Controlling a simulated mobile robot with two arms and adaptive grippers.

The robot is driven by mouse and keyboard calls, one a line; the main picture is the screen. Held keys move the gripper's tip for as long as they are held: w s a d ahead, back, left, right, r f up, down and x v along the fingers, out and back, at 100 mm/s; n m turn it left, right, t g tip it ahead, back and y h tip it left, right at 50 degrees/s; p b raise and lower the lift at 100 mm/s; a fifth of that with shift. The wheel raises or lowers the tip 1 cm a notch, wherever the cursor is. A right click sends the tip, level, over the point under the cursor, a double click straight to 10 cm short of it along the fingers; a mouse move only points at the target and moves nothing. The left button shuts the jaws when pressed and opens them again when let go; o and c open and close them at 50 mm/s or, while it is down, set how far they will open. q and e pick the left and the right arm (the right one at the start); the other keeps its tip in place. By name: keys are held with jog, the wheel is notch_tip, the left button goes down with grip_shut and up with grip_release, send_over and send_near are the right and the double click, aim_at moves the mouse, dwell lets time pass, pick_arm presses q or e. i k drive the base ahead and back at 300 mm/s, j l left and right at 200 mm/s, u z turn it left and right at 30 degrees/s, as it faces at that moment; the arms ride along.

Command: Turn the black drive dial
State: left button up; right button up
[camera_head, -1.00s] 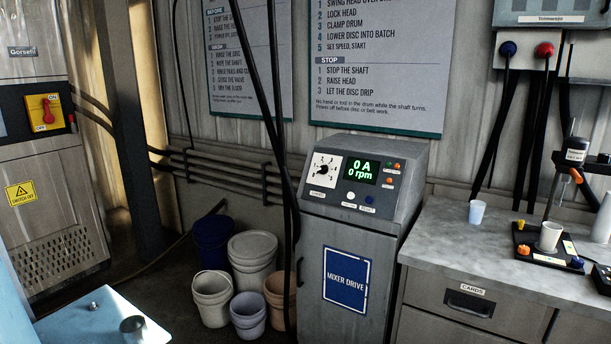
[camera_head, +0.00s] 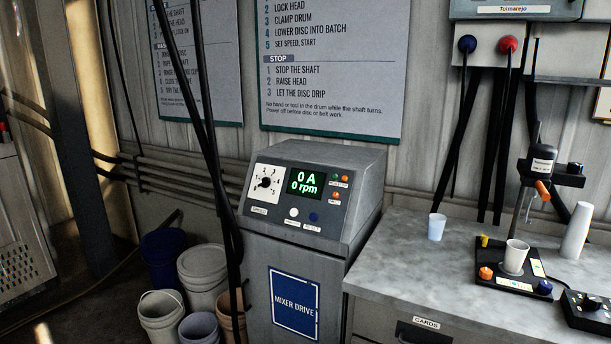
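The black drive dial (camera_head: 265,183) sits on a white scale plate at the left of the sloped panel of the grey mixer drive cabinet (camera_head: 330,190). The green display (camera_head: 305,183) beside it reads 0 A and 0 rpm. Small indicator lights are at the panel's right. The dial's exact pointer position is too small to tell. Neither of my grippers shows in the head view.
Black cables (camera_head: 205,110) hang just left of the panel. Several buckets (camera_head: 203,275) stand on the floor at lower left. A grey bench (camera_head: 440,285) at right holds a white cup (camera_head: 515,256), a small stand and a pale tumbler (camera_head: 437,227). Wall posters hang behind.

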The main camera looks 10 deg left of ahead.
aim_at(265, 181)
jog(key=i+j+z, duration=0.4)
jog(key=i, duration=0.25)
jog(key=i+j+z, duration=0.4)
jog(key=i+j, duration=0.15)
jog(key=j, duration=0.15)
